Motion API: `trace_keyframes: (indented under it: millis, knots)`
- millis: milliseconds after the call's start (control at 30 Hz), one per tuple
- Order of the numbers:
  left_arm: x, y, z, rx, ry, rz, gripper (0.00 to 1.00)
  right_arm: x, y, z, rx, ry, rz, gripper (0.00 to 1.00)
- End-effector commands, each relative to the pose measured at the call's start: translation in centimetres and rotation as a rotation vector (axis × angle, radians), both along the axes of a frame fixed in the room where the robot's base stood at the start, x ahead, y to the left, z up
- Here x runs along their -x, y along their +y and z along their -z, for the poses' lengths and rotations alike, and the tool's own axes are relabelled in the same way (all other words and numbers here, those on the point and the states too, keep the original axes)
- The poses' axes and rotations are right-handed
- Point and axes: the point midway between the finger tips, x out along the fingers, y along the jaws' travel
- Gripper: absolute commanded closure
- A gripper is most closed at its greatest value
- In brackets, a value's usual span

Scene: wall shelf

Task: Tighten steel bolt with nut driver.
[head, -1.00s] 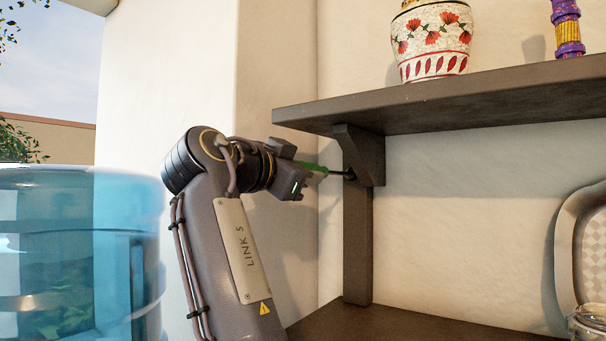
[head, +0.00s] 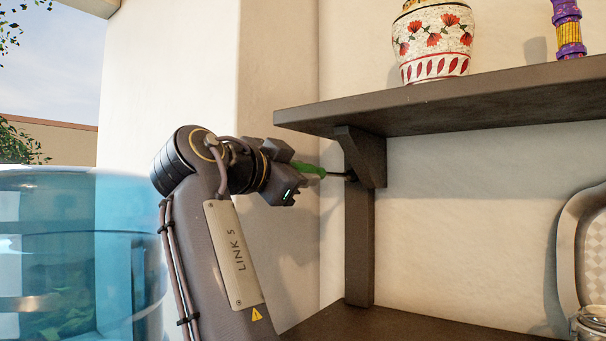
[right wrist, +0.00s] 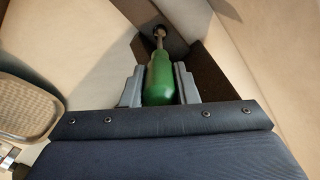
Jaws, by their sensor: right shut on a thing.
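The nut driver has a green handle (head: 311,170) and a thin dark shaft, which points right toward the shelf's bracket (head: 364,155). My right gripper (head: 298,178) is shut on the green handle. In the right wrist view the green handle (right wrist: 160,78) sits between the two grey fingers of my right gripper (right wrist: 159,88). The shaft runs to a dark round spot at the bracket, where its tip meets or nearly meets it. The steel bolt itself cannot be made out; the driver tip or the shade hides it. My left gripper is not in view.
The upper shelf (head: 470,105) juts out just above my right gripper, with a flowered vase (head: 434,45) and a purple-yellow candlestick (head: 568,28) on it. A lower shelf (head: 400,325) holds a framed tray (head: 575,230) at right. A blue water bottle (head: 70,255) stands at left.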

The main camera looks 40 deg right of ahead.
Motion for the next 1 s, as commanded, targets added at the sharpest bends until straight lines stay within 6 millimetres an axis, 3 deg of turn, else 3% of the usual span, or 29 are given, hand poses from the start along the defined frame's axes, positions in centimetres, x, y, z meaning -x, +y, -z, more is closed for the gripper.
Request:
trace_keyframes:
  millis: [667, 1000]
  knots:
    - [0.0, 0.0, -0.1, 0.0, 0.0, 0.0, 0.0, 0.2, 0.4, -0.1, 0.003, 0.014, 0.001, 1.0]
    - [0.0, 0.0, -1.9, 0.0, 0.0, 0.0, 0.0, 0.3, -0.2, -0.7, 0.071, 0.257, 0.016, 1.0]
